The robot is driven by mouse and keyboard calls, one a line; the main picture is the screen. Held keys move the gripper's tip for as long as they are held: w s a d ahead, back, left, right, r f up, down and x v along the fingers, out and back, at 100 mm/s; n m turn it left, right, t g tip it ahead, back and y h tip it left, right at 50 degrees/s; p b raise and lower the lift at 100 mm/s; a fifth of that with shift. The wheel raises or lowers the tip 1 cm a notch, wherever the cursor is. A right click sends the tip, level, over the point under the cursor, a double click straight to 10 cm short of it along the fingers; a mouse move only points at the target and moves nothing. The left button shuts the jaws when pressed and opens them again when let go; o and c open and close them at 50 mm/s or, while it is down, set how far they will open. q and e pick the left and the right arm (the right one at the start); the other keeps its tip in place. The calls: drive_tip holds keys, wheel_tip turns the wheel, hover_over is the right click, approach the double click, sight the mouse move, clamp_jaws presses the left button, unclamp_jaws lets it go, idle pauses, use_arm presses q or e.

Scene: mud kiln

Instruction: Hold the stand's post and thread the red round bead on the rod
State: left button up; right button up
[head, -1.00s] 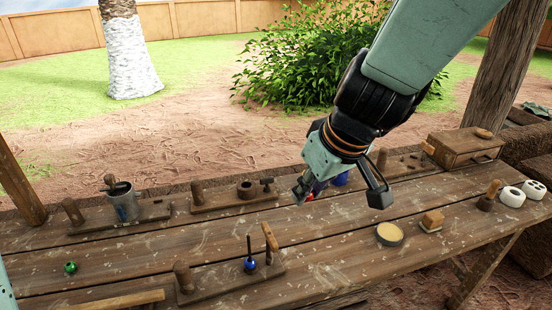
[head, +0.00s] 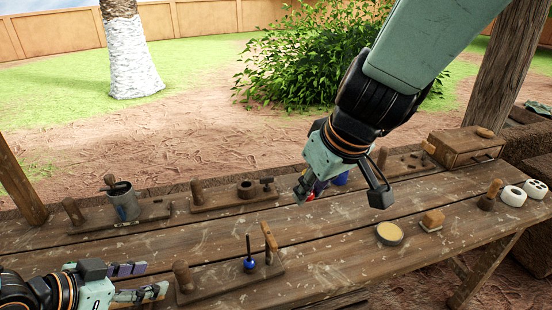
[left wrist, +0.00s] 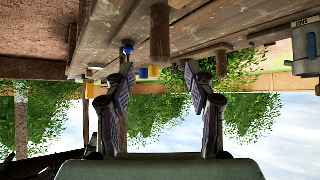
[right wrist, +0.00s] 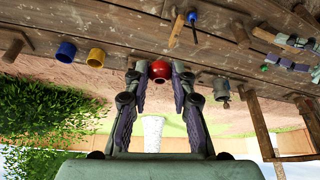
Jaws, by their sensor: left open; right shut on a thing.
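The wooden stand (head: 228,284) lies at the front of the bench. It has a thick round post (head: 183,278) at its left end and a thin upright rod (head: 249,245) with a blue bead (head: 249,265) low on it. My left gripper (head: 152,281) is open and empty, just left of the post with its fingers towards it. The post also shows ahead of the fingers in the left wrist view (left wrist: 160,38). My right gripper (head: 304,192) is shut on the red round bead (right wrist: 160,70), held above the bench behind and right of the rod.
A leaning wooden piece (head: 269,238) stands right of the rod. A metal can (head: 124,206) and another wooden fixture (head: 234,197) are at the back. A round dish (head: 390,234) lies to the right.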

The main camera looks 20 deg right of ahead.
sight(180, 273)
drive_tip(key=shift+a, duration=0.15)
use_arm(q)
drive_tip(key=x, duration=0.9)
drive_tip(key=shift+f, duration=0.1)
drive_tip(key=shift+w+d+f, duration=0.1)
drive_tip(key=shift+d, duration=0.05)
drive_tip(key=shift+c, duration=0.4)
drive_tip(key=c, duration=0.3)
clamp_jaws()
